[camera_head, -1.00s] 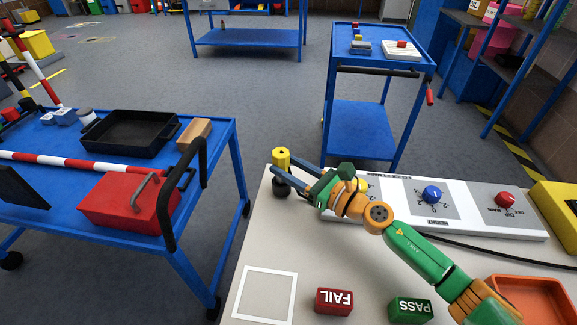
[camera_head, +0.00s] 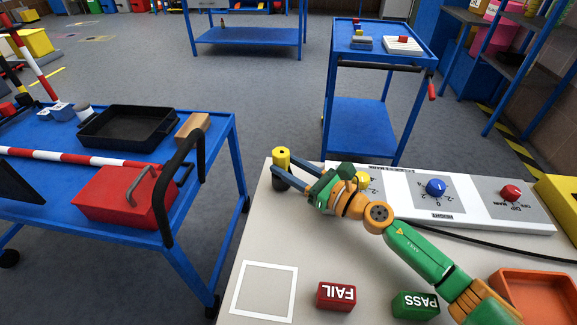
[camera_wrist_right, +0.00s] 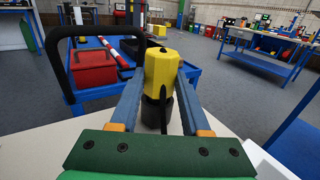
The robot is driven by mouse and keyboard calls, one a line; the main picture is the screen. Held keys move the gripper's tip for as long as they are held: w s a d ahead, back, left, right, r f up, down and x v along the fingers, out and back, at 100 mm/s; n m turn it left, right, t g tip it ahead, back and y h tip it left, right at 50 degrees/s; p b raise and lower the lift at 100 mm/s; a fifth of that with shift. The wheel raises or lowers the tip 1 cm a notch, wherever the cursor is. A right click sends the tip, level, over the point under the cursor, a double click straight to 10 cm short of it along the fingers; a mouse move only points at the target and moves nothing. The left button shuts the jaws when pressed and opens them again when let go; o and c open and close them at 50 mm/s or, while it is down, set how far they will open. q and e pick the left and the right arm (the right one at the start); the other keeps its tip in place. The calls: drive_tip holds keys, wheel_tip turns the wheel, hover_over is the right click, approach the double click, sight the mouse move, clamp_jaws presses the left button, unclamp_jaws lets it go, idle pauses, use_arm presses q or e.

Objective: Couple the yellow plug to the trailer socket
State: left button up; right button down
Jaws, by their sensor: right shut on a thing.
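The yellow plug (camera_head: 282,159) is upright between the fingers of my right gripper (camera_head: 284,166), which is shut on it near the table's far left corner. In the right wrist view the plug (camera_wrist_right: 163,72) fills the space between the two blue fingers (camera_wrist_right: 161,80). A dark part (camera_wrist_right: 153,112) shows directly below the plug. In the head view a black round piece (camera_head: 279,184), apparently the trailer socket, stands under it, partly hidden by a finger. I cannot tell whether plug and socket are fully joined. My left gripper is out of view.
A white panel with a blue knob (camera_head: 436,187) and a red knob (camera_head: 510,193) lies right of the gripper. A black cable runs in front of it. FAIL (camera_head: 336,296) and PASS (camera_head: 415,305) blocks sit at the near edge. A blue cart (camera_head: 150,262) stands left, across a gap.

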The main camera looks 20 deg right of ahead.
drive_tip(key=shift+a+f, duration=0.1)
drive_tip(key=shift+f, duration=0.25)
drive_tip(key=shift+s+f+b, duration=0.1)
drive_tip(key=shift+f+b, duration=0.05)
drive_tip(key=shift+b, duration=0.2)
drive_tip(key=shift+c, duration=1.4)
unclamp_jaws()
drive_tip(key=b+v, duration=0.2)
drive_tip(key=v, duration=0.4)
drive_tip(key=shift+f, duration=0.2)
drive_tip(key=shift+s+d+r, duration=0.2)
drive_tip(key=shift+s+d, duration=0.15)
drive_tip(key=shift+d, duration=0.1)
